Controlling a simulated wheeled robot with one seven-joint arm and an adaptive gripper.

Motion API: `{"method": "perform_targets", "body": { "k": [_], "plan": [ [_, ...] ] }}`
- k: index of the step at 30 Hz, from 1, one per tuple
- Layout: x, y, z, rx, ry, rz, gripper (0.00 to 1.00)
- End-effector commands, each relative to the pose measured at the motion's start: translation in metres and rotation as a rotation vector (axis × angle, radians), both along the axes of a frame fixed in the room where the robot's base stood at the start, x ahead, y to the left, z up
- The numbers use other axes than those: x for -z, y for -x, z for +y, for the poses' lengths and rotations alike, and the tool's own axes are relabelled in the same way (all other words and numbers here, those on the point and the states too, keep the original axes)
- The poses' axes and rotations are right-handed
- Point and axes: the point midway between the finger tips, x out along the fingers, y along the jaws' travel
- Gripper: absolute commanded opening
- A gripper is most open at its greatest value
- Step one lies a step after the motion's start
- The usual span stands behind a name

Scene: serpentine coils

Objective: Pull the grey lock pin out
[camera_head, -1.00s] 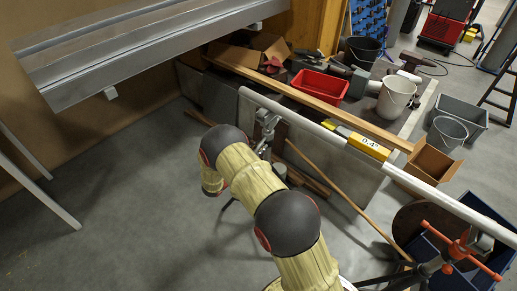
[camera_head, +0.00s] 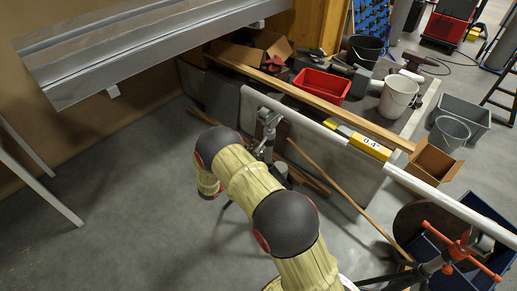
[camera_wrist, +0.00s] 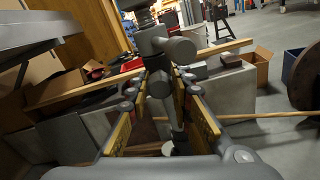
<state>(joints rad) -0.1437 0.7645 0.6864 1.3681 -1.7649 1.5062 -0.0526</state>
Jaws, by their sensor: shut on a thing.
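The grey lock pin (camera_wrist: 160,84) shows in the wrist view as a short rounded grey piece between my fingers, below the grey stand head (camera_wrist: 155,42). My gripper (camera_wrist: 162,92) is shut on it, with a yellow-padded finger on each side. In the head view my gripper (camera_head: 260,153) is small and partly hidden by my arm, beside the metal stand head (camera_head: 269,120) at the left end of the long white pipe. The pin cannot be made out there, and I cannot tell how deep it sits in the stand.
The white pipe (camera_head: 420,187) runs to the lower right, with a yellow level (camera_head: 368,146) on it. A stand with orange handles (camera_head: 458,250) is at lower right.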

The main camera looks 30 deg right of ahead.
Motion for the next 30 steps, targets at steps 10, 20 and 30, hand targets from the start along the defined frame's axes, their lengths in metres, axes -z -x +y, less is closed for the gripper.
{"method": "perform_targets", "body": {
  "k": [10,20,30],
  "plan": [
    [0.001,0.001,0.001,-0.001,0.001,0.002,0.35],
    [0.001,0.000,0.001,0.000,0.001,0.002,0.41],
    [0.001,0.010,0.031,-0.004,0.001,0.002,0.41]
  ]
}}
